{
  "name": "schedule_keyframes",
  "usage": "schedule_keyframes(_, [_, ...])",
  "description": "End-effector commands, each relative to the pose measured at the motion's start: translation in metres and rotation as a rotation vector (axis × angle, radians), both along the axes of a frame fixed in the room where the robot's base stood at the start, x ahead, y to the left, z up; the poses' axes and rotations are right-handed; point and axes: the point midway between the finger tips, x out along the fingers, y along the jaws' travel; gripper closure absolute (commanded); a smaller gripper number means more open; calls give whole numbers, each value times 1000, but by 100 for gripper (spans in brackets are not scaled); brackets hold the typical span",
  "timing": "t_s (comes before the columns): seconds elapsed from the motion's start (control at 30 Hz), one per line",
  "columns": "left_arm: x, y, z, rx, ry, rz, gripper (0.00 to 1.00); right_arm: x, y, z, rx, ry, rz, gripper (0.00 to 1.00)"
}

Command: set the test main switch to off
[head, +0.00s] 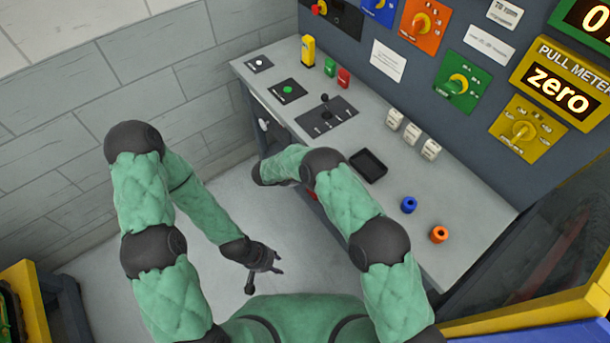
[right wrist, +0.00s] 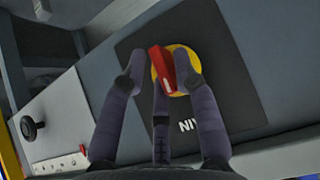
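The main switch, a red bar handle (right wrist: 166,72) on a yellow round base (right wrist: 184,76), shows in the right wrist view on a dark plate (right wrist: 225,100) with partly hidden, upside-down lettering. My right gripper (right wrist: 161,72) is at the handle, with one fingertip on each side and a third finger below. Whether the fingers press on the handle is not clear. In the head view my right arm hides this gripper and the switch. My left gripper (head: 264,274) hangs low over the floor, its fingers spread and empty, away from the console.
The console top (head: 400,200) carries a black tray (head: 368,166), a blue ring (head: 409,205), an orange ring (head: 439,235) and several small switches. Rotary knobs and a "zero" display (head: 555,92) are on the upright panel. A black knob (right wrist: 32,127) is left of the plate.

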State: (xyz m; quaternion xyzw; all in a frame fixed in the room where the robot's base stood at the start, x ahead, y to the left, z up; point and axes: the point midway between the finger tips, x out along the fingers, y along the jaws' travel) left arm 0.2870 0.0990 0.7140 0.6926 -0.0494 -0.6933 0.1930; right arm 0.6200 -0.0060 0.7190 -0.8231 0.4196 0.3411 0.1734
Motion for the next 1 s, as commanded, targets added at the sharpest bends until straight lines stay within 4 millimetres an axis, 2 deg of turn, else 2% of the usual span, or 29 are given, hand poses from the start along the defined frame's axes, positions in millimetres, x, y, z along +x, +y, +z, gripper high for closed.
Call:
schedule_keyframes(0.27, [0, 0, 0, 0, 0, 0, 60, -7, 12, 15, 0, -2, 2, 70])
schedule_keyframes(0.7, [0, 0, 0, 0, 0, 0, 60, -41, 58, 71, 0, -2, 2, 70])
schedule_keyframes(1.0, [0, 0, 0, 0, 0, 0, 60, -50, 69, 85, 0, 1, 1, 70])
